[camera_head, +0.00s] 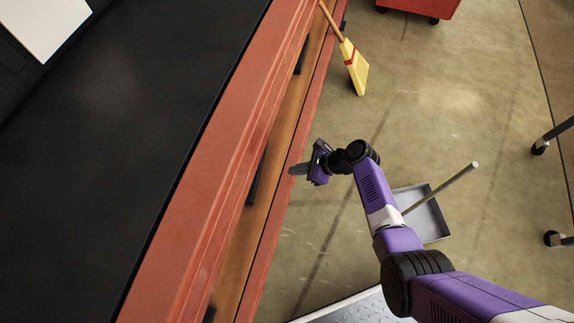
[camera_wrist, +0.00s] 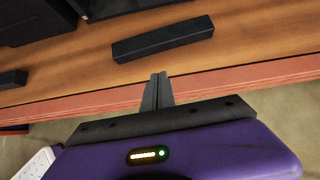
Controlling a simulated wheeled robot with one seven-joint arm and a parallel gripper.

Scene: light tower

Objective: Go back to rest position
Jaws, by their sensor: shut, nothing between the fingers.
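My gripper (camera_head: 299,169) is at the end of my purple arm, near the middle of the head view. It points left toward the wooden front of a red-framed bench. In the wrist view my gripper (camera_wrist: 158,90) has its two grey fingers together, with nothing between them. The fingertips show just below a black handle (camera_wrist: 163,39) on the wooden drawer front (camera_wrist: 255,50). I cannot tell how far the tips are from the wood.
The bench has a red edge (camera_head: 215,155) and a black top (camera_head: 110,130). A yellow broom (camera_head: 356,70) leans against it. A grey dustpan (camera_head: 432,220) lies on the floor behind my arm. A red cabinet (camera_head: 420,7) on casters stands at the top.

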